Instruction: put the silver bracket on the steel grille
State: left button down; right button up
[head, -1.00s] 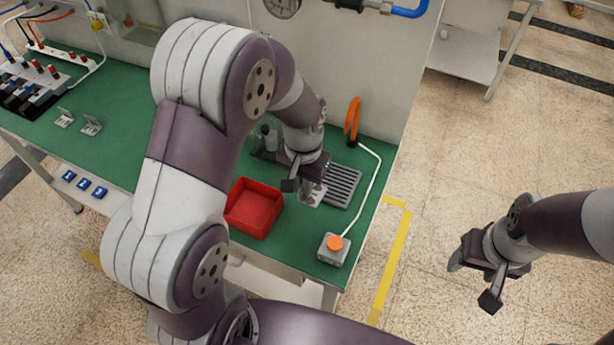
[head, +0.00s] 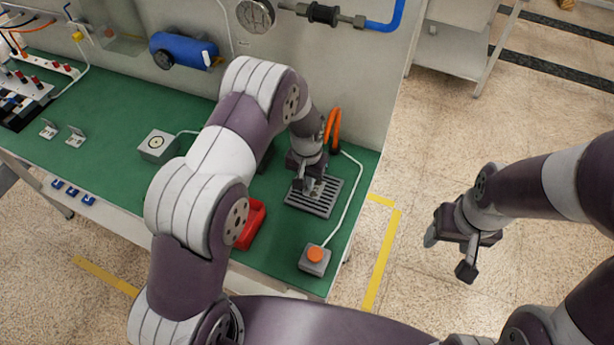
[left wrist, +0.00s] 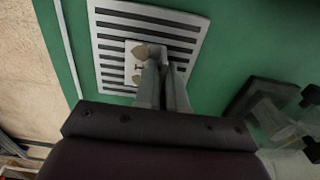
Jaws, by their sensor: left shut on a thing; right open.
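The steel grille (head: 322,205) lies on the green bench near its right end; its dark slots show clearly in the left wrist view (left wrist: 110,35). My left gripper (head: 307,187) is over the grille and shut on the silver bracket (head: 315,188). In the left wrist view the bracket (left wrist: 133,66) lies flat over the slots, inside the grille's outline, with my left fingertips (left wrist: 160,62) at its upright part. I cannot tell whether it touches the grille. My right gripper (head: 450,256) is open and empty, above the floor to the right of the bench.
A red bin (head: 250,226), partly behind my left arm, and a grey box with an orange button (head: 315,257) stand near the grille. An orange loop (head: 332,127) rises behind it. Two more brackets (head: 76,136) lie at the far left of the green bench (head: 110,110).

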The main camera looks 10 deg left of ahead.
pick_arm(q)
jog(key=shift+f, duration=0.1)
jog(key=c, duration=1.7)
grip_release()
jog(key=o, duration=0.5)
